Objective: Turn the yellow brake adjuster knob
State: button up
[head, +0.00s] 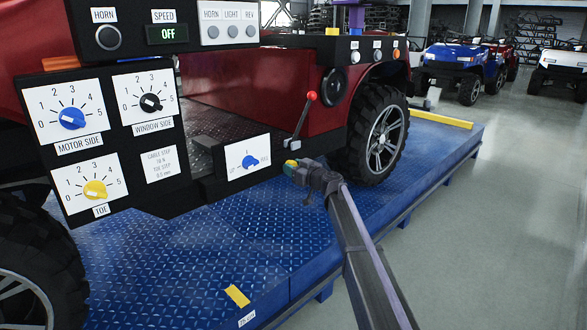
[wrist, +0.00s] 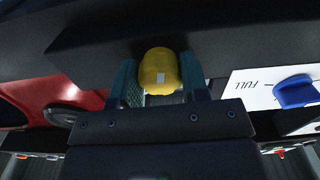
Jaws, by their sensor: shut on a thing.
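The yellow brake adjuster knob (wrist: 159,70) shows in the wrist view as a round yellow knob with a small pale mark on its face. My gripper (wrist: 158,85) has its two teal fingers on either side of the knob and is shut on it. In the head view my gripper (head: 292,168) is at the right end of the dark box by the red cart. Only a little of the yellow knob shows there between the fingers.
A blue knob on a white plate (head: 249,162) sits close to the left of my gripper. A red-tipped lever (head: 311,97) rises just above it. The cart's wheel (head: 378,135) is close on the right. A control panel (head: 105,130) hangs at the left.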

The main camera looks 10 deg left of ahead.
jog(key=shift+m, duration=0.3)
jog(key=m, duration=0.3)
jog(key=shift+m, duration=0.4)
jog(key=m, duration=0.7)
jog(key=shift+m, duration=2.1)
jog(key=o, duration=0.9)
